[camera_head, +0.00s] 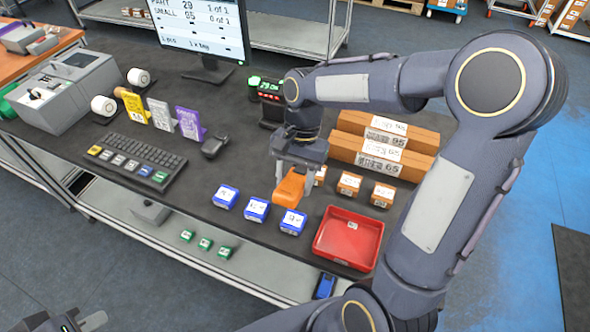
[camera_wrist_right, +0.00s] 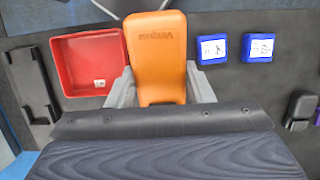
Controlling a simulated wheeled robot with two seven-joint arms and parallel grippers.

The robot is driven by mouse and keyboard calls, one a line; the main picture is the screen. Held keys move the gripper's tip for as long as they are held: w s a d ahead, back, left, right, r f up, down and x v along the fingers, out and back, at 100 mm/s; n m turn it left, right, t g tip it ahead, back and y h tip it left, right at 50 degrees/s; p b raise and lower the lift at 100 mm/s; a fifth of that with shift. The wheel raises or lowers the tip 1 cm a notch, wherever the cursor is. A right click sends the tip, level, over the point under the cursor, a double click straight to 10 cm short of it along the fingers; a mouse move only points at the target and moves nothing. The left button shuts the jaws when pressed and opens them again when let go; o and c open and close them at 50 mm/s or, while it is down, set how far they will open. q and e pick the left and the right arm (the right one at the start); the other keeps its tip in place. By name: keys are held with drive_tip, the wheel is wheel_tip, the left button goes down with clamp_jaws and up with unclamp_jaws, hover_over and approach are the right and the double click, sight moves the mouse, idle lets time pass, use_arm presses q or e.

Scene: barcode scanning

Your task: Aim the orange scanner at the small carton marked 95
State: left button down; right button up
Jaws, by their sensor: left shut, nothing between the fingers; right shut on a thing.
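My right gripper (camera_head: 295,172) is shut on the orange scanner (camera_head: 289,187) and holds it over the dark table. In the right wrist view the scanner (camera_wrist_right: 157,55) lies between my two grey fingers. Small brown cartons with white labels stand just right of it: one (camera_head: 349,184), another (camera_head: 382,195), and one partly hidden behind my gripper (camera_head: 321,174). Their labels are too small to read, so I cannot tell which is marked 95. My left gripper (camera_head: 90,321) is at the bottom left corner, shut, empty, and partly out of frame.
A red tray (camera_head: 343,246) is at the front right. Blue boxes (camera_head: 256,209) stand in a row left of it. Long brown cartons (camera_head: 384,157) lie behind the small ones. A keyboard (camera_head: 136,160), upright cards (camera_head: 160,115) and a monitor (camera_head: 203,35) occupy the left and back.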

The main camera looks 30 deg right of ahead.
drive_tip(key=shift+f+b, duration=2.7)
drive_tip(key=shift+f, duration=0.5)
drive_tip(key=shift+r, duration=0.1)
wheel_tip(320, 180, up, 12)
drive_tip(key=p, duration=1)
drive_tip(key=shift+r, duration=0.1)
